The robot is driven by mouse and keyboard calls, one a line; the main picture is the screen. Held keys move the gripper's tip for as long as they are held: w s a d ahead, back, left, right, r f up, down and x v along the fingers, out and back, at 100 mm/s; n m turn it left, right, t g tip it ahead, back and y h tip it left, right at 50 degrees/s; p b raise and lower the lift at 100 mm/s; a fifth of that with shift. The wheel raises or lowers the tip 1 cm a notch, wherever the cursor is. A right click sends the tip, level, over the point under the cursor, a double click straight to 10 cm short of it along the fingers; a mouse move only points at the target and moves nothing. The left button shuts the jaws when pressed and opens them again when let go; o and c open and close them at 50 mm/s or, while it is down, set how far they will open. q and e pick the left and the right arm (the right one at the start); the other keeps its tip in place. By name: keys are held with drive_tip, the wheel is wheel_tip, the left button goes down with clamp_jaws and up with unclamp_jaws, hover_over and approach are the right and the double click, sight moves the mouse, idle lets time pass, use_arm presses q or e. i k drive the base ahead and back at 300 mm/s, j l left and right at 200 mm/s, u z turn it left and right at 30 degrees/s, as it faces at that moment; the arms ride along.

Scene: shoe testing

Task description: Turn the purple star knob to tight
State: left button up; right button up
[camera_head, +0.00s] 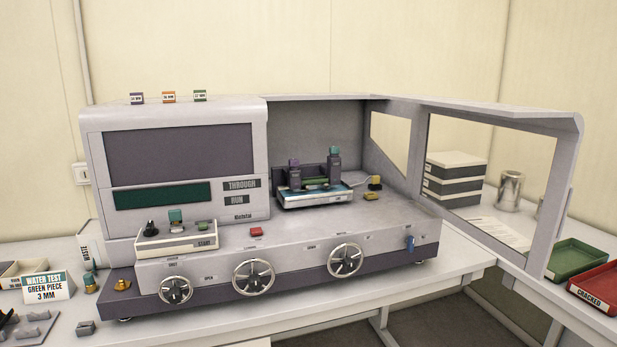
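A small post with a purple top (294,164) stands at the left of the fixture inside the open chamber of the testing machine. It is the likeliest purple star knob, but it is too small to tell its star shape or how tight it is. A taller post with a green top (334,154) stands to its right. Both rise from a dark fixture over a pale blue-edged tray (316,200). Neither of my grippers shows in this view.
Three silver handwheels (254,276) line the machine's front ledge. A clear-paned door (484,175) stands open at the right. A START box (176,237) and red button (256,231) sit on the ledge. Green (575,257) and red trays stand far right.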

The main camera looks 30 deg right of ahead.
sight(294, 163)
drive_tip(key=i+j, duration=0.35)
drive_tip(key=j, duration=0.15)
drive_tip(key=i+j, duration=0.35)
drive_tip(key=j, duration=0.15)
drive_tip(key=j+z, duration=0.1)
drive_tip(key=z, duration=0.3)
drive_tip(key=i+j+z, duration=0.15)
drive_tip(key=z, duration=0.3)
drive_tip(key=j+z, duration=0.1)
drive_tip(key=z, duration=0.3)
drive_tip(key=j+z, duration=0.15)
drive_tip(key=z, duration=0.25)
